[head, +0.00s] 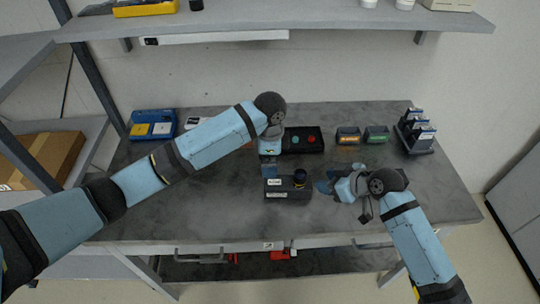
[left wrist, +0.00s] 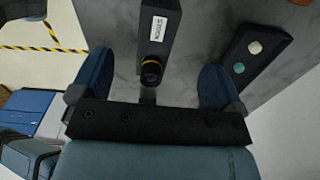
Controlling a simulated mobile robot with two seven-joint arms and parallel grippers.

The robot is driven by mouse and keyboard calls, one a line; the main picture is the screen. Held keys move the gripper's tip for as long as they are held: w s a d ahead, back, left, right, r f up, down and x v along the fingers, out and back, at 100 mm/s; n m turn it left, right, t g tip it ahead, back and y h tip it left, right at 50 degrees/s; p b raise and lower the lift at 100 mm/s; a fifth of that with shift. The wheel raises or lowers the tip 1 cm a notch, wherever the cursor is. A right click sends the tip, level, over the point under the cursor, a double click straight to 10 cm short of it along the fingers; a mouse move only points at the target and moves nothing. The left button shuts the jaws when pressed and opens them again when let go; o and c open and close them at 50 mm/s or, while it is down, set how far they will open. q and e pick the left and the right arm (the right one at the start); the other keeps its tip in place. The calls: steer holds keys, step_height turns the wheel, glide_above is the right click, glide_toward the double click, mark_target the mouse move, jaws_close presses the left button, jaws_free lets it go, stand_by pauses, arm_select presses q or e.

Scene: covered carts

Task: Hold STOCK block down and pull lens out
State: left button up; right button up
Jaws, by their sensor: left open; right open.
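The STOCK block (head: 289,193) is a dark box on the grey table, with a white label on its top and another on its front. The lens (head: 299,177), a black cylinder with a yellow ring, stands at its right end. My left gripper (head: 269,171) is open at the block's left rear; in the left wrist view the lens (left wrist: 151,71) shows between its spread fingers, with the label of the block (left wrist: 158,32) beyond. Contact cannot be told. My right gripper (head: 327,187) is open just right of the block, apart from it and empty.
Behind the block lies a black box (head: 316,139) with teal and red knobs. Two small dark units (head: 348,136) and a dark rack (head: 418,130) stand at the back right. A blue tray (head: 153,123) sits at the back left. The front table is clear.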

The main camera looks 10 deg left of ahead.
arm_select(q)
step_height(320, 180, down, 14)
steer(key=shift+r, duration=0.25)
stand_by(0.3)
steer(key=c, duration=1)
arm_select(e)
steer(key=o, duration=0.3)
steer(key=shift+o, duration=1.2)
steer(key=shift+w+a, duration=0.1)
steer(key=shift+a, duration=0.15)
step_height(320, 180, up, 6)
steer(key=n+g+h, duration=0.5)
steer(key=n+h, duration=0.1)
steer(key=h, duration=0.2)
glide_above(301, 174)
steer(key=h, duration=0.1)
step_height(301, 174, down, 12)
steer(key=shift+w+r, duration=0.1)
steer(key=shift+r, duration=0.1)
